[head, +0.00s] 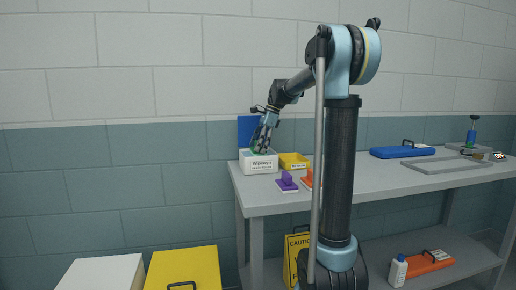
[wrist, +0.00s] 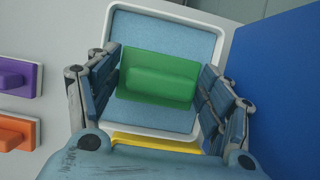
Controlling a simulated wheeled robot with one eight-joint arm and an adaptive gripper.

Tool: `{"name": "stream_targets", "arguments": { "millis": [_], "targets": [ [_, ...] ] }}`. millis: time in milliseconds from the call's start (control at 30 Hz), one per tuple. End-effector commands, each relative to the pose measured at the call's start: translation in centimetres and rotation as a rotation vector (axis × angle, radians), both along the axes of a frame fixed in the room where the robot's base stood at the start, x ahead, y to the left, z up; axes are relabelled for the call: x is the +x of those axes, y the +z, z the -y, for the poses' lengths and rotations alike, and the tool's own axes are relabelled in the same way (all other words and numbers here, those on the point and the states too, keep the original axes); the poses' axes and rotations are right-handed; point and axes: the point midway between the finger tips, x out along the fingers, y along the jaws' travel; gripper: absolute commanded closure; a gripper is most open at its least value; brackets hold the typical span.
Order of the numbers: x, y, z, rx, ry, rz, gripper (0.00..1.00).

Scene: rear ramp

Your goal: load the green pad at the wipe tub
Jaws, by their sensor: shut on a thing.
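The green pad (wrist: 160,77), with a raised green grip along its middle, shows in the wrist view between my gripper's fingers (wrist: 160,82). The fingers are shut on its grip from both sides. Behind it is the wipe tub (wrist: 216,48), white-rimmed with a pale blue surface inside. The pad lies within the tub's outline; I cannot tell whether it touches the blue surface. In the head view the white, labelled tub (head: 254,167) stands at the left end of the bench, with my gripper (head: 262,146) pointing down into it.
A yellow box (head: 294,161) sits right of the tub, and a blue panel (head: 247,130) stands behind it. A purple pad (head: 287,183) and an orange pad (head: 307,179) lie in front. A blue case (head: 402,152) lies further right on the grey bench (head: 362,178).

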Motion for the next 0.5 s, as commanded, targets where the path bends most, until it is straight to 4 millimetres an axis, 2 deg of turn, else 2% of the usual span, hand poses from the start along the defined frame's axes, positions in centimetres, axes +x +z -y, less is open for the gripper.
{"name": "stream_targets", "arguments": {
  "millis": [300, 500],
  "targets": [
    [0.0, 0.0, 0.0, -0.001, 0.0, -0.001, 0.46],
    [0.0, 1.0, 0.0, -0.001, 0.0, -0.001, 0.46]
  ]
}}
